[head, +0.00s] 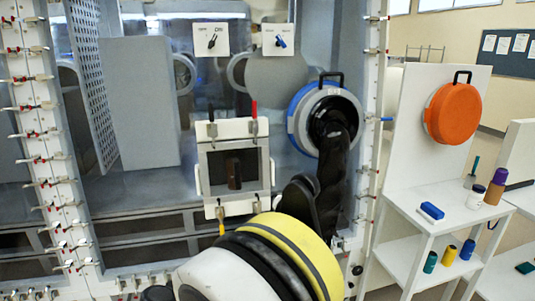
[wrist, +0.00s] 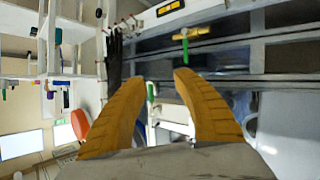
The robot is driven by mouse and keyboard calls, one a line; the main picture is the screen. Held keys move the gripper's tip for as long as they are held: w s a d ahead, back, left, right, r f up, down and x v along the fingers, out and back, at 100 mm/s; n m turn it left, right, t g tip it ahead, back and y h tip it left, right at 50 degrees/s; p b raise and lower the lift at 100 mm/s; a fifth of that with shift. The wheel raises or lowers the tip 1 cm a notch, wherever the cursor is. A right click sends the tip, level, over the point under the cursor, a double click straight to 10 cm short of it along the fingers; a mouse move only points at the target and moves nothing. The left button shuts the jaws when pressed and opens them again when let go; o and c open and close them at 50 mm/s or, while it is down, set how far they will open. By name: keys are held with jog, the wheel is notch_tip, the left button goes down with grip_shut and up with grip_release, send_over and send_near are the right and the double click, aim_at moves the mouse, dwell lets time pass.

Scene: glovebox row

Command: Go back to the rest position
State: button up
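My gripper (wrist: 160,80) shows in the wrist view with two ribbed orange fingers apart. Nothing is between the fingertips. In the head view my arm, with a broad yellow band, fills the bottom middle. My gripper cannot be made out in the head view.
The glovebox front has a white-framed hatch (head: 262,165) with a dark brown object (head: 234,174) in its opening. A blue-grey port ring (head: 298,110) holds a black glove. An orange round cover (head: 453,113) hangs right, above a white shelf (head: 440,226) with bottles.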

jog(key=s+d+r+g+y, duration=0.1)
jog(key=s+d+r, duration=0.15)
jog(key=d, duration=0.45)
jog(key=s+d+r+n+g, duration=0.1)
jog(key=d+r+g, duration=0.1)
jog(key=d+r, duration=0.35)
jog(key=s+d+r+g+y, duration=0.1)
jog(key=s+d+r, duration=0.1)
jog(key=d, duration=0.7)
jog(key=s+d+r+y, duration=0.1)
jog(key=s+d, duration=0.4)
jog(key=s, duration=0.3)
jog(key=s+d+n+y, duration=0.1)
jog(key=s+d+y, duration=0.1)
jog(key=s+d, duration=0.3)
jog(key=s, duration=0.4)
jog(key=shift+s+r+g, duration=0.25)
jog(key=shift+r+g, duration=0.05)
jog(key=shift+r, duration=0.05)
